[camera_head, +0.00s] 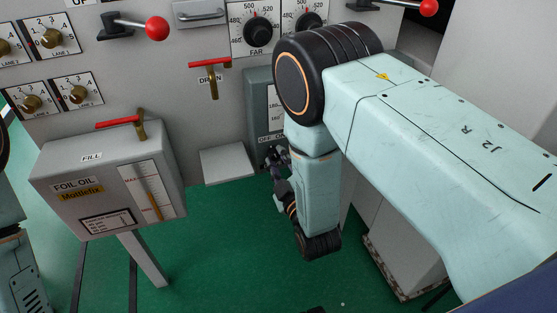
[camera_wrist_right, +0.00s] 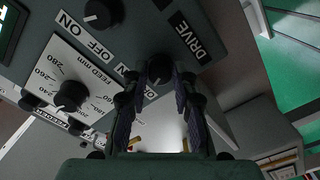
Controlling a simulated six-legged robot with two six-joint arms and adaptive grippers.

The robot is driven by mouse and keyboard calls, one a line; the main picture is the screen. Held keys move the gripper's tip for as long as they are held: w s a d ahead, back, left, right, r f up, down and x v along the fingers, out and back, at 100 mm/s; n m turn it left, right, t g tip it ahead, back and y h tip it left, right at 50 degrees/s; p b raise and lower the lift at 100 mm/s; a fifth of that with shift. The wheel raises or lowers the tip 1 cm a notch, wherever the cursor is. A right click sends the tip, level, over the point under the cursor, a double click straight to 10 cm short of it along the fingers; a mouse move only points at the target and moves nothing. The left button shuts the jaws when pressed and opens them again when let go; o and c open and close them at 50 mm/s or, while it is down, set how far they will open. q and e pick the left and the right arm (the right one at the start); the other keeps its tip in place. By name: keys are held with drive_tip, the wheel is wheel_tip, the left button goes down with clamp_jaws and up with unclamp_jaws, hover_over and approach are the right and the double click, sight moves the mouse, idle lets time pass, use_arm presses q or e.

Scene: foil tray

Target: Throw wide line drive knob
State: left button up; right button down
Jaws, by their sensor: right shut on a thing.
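In the right wrist view, a black round knob (camera_wrist_right: 160,67) sits on the dark grey control panel (camera_wrist_right: 215,62), just below the DRIVE label (camera_wrist_right: 189,37). My right gripper (camera_wrist_right: 160,76) has its two dark fingers closed on this knob, one on each side. Part of an ON/OFF label shows beside the knob; which mark the knob points to is hidden. In the head view, my right gripper (camera_head: 274,157) is at the front of the grey box (camera_head: 257,91), largely hidden by my arm. My left gripper is out of view.
Another black knob (camera_wrist_right: 97,14) with ON/OFF marks and a FEED dial (camera_wrist_right: 70,95) sit near the held knob. In the head view, a foil oil box (camera_head: 108,172) stands left of my arm, and a red DRAIN lever (camera_head: 211,66) is on the wall.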

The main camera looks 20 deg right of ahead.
drive_tip(key=shift+n, duration=1.1)
drive_tip(key=c, duration=1.1)
unclamp_jaws()
drive_tip(key=shift+o, duration=0.2)
drive_tip(key=shift+s, duration=0.1)
drive_tip(key=s, duration=0.7)
drive_tip(key=shift+s+d, duration=0.15)
